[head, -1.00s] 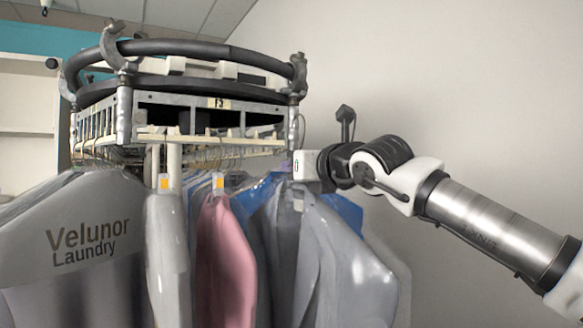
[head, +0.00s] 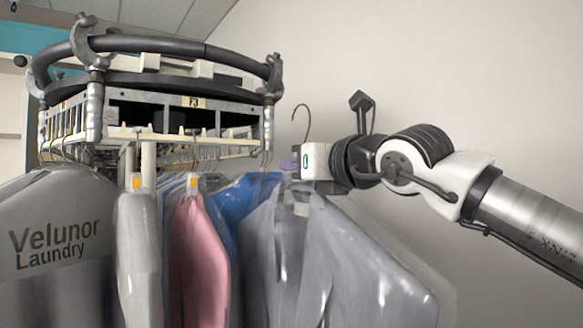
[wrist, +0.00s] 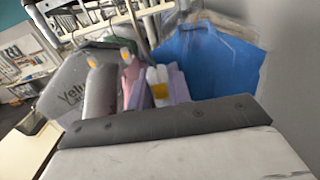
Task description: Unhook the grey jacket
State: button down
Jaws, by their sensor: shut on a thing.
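The grey jacket (head: 310,255), in a clear cover, hangs at the right side of the round garment rail (head: 185,95) in the head view. Its hanger hook (head: 302,116) stands up in the open, clear of the rail and to its right. My gripper (head: 291,163) is shut on the hanger just above the jacket's collar, below the hook. The fingers' exact hold on the hanger is partly hidden.
A blue garment (head: 246,197) hangs close behind the jacket, and also shows in the wrist view (wrist: 208,62). A pink garment (head: 198,260) and a grey "Velunor Laundry" cover (head: 60,215) hang further left. The space before the plain wall at right is free.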

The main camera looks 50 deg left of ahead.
jog(key=s+d+p, duration=0.1)
jog(key=s+d, duration=0.1)
jog(key=d, duration=2.3)
jog(key=shift+d, duration=0.15)
dwell(0.4)
jog(key=shift+r, duration=0.1)
